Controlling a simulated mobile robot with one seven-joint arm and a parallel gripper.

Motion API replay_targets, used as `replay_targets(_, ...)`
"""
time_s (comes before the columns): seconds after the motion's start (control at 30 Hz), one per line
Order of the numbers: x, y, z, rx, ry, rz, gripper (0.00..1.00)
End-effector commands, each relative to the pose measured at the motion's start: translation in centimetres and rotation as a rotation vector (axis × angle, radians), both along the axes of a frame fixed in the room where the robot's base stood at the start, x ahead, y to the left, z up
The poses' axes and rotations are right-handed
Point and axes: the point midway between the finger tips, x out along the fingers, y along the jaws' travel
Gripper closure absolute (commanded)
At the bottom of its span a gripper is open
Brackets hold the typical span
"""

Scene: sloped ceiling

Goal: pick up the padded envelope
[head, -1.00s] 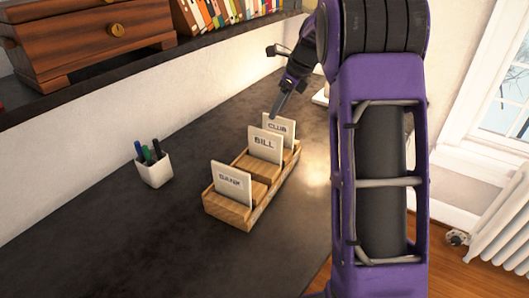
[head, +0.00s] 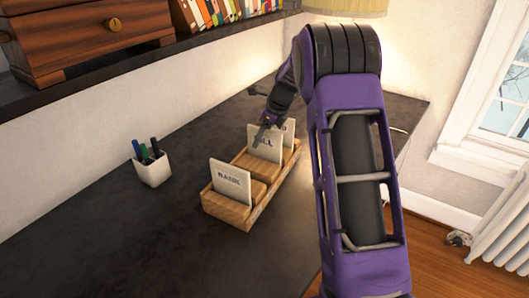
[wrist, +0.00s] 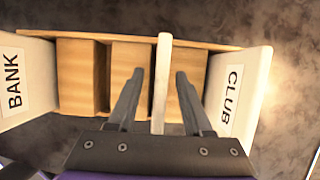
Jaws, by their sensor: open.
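I cannot make out a padded envelope in either view. A wooden sorter (head: 228,211) on the dark desk holds upright white cards. The BANK card (head: 230,180) stands at its near end and the BILL card (head: 268,152) in the middle. The CLUB card stands at the far end, partly hidden by my gripper in the head view; its label shows in the wrist view (wrist: 233,95). My gripper (head: 259,138) is open above the sorter. In the wrist view its fingers (wrist: 159,75) lie either side of the BILL card (wrist: 160,90), seen edge-on. I cannot tell whether they touch it.
A white pen cup (head: 153,170) stands left of the sorter. A wooden drawer box (head: 85,35) and a row of books (head: 225,12) sit on the shelf along the wall. The desk (head: 120,240) is clear in front. A radiator (head: 505,235) stands at the right.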

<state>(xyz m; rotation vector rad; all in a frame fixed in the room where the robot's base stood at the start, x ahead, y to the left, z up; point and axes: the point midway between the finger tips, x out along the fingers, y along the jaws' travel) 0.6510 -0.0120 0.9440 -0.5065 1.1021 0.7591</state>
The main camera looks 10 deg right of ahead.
Motion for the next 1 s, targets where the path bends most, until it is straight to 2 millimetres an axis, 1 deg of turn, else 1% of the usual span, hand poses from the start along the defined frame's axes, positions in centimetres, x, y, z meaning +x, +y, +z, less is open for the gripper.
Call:
replay_targets(0.97,0.06,0.08,-0.64,0.001,-0.001,0.001,0.5)
replay_targets(1.0,0.06,0.08,-0.63,0.001,-0.001,0.001,0.54)
